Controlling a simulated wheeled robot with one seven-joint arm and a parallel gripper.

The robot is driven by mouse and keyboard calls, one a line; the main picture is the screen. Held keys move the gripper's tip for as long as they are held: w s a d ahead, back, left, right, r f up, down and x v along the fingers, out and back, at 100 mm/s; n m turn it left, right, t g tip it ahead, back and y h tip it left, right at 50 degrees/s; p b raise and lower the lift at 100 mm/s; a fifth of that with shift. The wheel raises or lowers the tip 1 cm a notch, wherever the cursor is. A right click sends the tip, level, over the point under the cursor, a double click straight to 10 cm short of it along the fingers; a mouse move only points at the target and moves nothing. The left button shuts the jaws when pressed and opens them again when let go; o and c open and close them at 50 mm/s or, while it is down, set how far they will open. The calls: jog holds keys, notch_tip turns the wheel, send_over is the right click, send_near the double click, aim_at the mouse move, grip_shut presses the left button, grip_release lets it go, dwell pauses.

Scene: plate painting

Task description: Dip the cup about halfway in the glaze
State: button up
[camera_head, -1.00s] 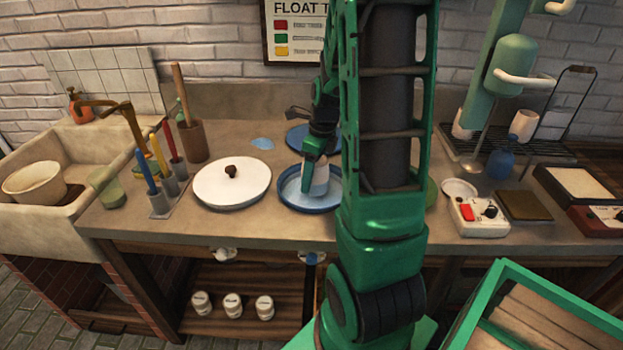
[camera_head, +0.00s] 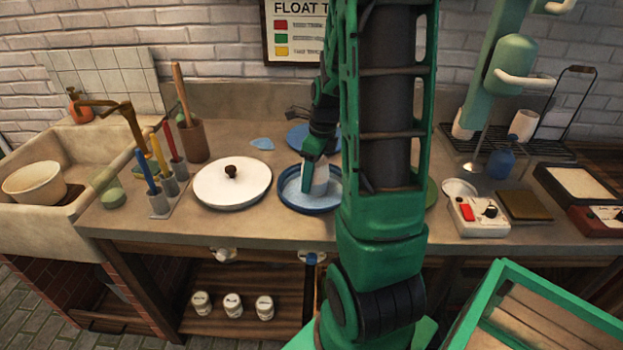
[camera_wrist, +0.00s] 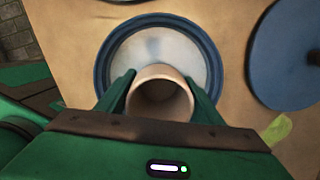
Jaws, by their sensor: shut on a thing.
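My green gripper (camera_head: 312,175) is shut on a pale cup (camera_head: 320,181). In the wrist view the cup (camera_wrist: 160,97) sits mouth toward the camera between the two fingers (camera_wrist: 160,92). The cup is over or in a blue-rimmed round basin (camera_head: 296,206) of pale liquid, the glaze (camera_wrist: 158,50). In the wrist view the cup covers the near part of the basin. How deep the cup's lower end sits in the glaze cannot be told. My arm hides the basin's right side in the head view.
A white lid with a dark knob (camera_head: 232,183) lies left of the basin. A blue disc (camera_wrist: 285,52) lies behind it. Colored-handled tools (camera_head: 160,180) stand further left, by the sink (camera_head: 30,225). A control box (camera_head: 478,215) is on the right.

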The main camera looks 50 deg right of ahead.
notch_tip(320, 180, up, 7)
jog(key=shift+r, duration=0.15)
dwell(0.9)
